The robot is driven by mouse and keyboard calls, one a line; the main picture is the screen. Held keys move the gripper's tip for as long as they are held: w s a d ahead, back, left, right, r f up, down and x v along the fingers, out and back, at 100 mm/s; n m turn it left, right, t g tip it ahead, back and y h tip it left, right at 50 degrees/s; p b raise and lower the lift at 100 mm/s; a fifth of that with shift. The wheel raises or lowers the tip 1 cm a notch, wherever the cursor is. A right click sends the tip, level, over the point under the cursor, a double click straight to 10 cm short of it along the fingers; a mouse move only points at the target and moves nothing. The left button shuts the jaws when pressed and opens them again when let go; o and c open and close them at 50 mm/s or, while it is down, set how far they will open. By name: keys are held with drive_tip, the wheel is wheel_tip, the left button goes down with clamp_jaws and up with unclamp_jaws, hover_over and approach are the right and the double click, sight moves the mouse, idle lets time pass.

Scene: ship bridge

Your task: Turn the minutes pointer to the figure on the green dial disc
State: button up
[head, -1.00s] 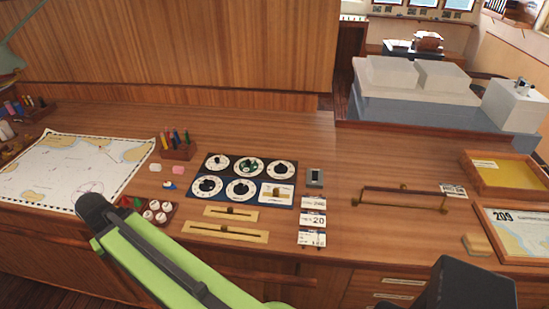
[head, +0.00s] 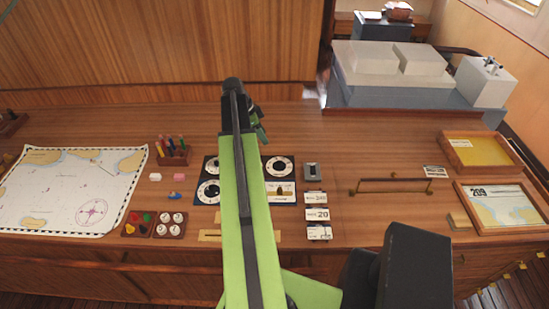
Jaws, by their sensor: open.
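The dark dial panel (head: 294,179) lies on the wooden desk. My raised arm crosses its middle and hides the middle dials, including the one that showed green earlier. The upper right dial (head: 279,166) is in view, white-ringed with a dark centre. The upper left and lower left dials (head: 208,192) show only in part. I cannot tell which pointer is the minutes pointer or read any figure. My gripper (head: 259,127) is open, small and partly hidden by the arm, in the picture just above the panel. It holds nothing that I can see.
A card marked 20 (head: 317,214) lies among cards right of the panel. A pencil block (head: 174,155) and a chart (head: 70,190) are to the left. A brass rail (head: 390,180) stands on the right. Brass slider plates in front are mostly hidden by my arm.

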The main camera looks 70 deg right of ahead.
sight(279, 162)
drive_tip(key=b+x, duration=1)
drive_tip(key=x, duration=0.1)
drive_tip(key=b+x, duration=0.5)
drive_tip(key=shift+w+a+f, duration=0.1)
drive_tip(key=shift+w+f, duration=0.15)
drive_tip(key=shift+f, duration=0.15)
drive_tip(key=shift+s+f, duration=0.2)
drive_tip(key=shift+f, duration=0.1)
drive_tip(key=shift+r, duration=0.1)
clamp_jaws()
